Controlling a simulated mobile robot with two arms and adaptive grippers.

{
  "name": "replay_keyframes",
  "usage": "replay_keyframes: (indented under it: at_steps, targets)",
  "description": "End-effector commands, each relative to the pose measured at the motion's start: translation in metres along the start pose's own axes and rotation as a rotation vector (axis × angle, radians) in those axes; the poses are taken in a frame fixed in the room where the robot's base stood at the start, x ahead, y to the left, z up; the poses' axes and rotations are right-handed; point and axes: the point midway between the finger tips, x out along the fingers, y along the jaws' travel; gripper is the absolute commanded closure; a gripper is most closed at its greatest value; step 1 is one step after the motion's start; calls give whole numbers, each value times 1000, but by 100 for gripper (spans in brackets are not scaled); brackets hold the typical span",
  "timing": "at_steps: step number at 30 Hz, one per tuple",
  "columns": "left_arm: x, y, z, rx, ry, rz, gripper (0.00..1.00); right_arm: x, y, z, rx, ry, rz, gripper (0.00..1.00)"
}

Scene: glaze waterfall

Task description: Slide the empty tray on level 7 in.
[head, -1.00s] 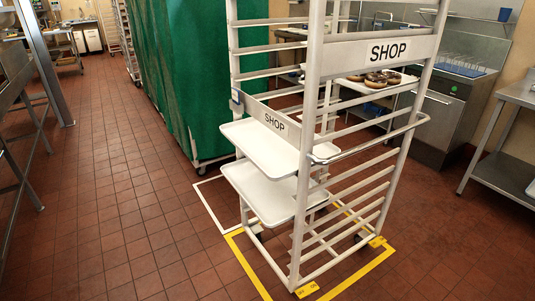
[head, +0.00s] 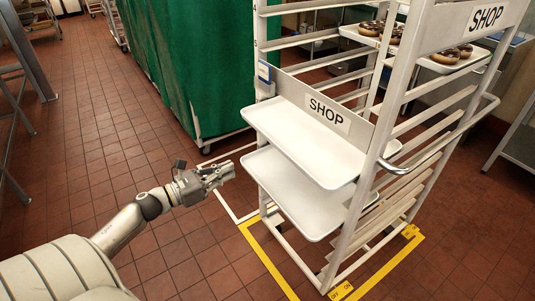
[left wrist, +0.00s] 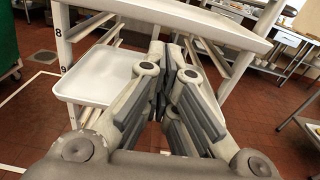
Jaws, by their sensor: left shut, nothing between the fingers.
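The white rack (head: 388,90) with SHOP signs stands inside a yellow floor outline. Two empty white trays jut out of its open side, an upper tray (head: 290,128) and a lower tray (head: 285,185). In the left wrist view the upper tray (left wrist: 190,14) lies above the post mark 8, so it looks like level 7; its own number is not visible. The lower tray (left wrist: 100,78) is near the mark 9. My left gripper (head: 228,170) is shut and empty, left of the trays and apart from them. It also shows in the left wrist view (left wrist: 174,48), pointing toward the rack. My right gripper is out of view.
A tray of chocolate doughnuts (head: 442,64) sits higher in the rack. A green covered rack (head: 190,70) stands behind, at left. A steel table (head: 515,155) is at the right edge. The tiled floor (head: 100,160) at left is clear.

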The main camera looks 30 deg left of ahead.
Motion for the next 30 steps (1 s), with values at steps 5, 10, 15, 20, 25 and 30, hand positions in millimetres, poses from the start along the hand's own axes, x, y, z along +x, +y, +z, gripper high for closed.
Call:
replay_keyframes:
  at_steps: [5, 10, 15, 20, 25, 30]
  targets:
    - [12, -4, 7, 46, -7, -20, 100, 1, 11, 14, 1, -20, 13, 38]
    - [38, -3, 7, 43, -9, -18, 100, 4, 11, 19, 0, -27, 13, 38]
    - [66, -3, 8, 41, -9, -17, 100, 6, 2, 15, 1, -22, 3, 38]
    - [91, -3, 8, 39, -8, -15, 100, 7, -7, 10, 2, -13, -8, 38]
    - [114, -4, 8, 38, -8, -15, 100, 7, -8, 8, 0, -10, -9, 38]
    - [131, -4, 8, 38, -7, -15, 100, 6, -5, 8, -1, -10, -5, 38]
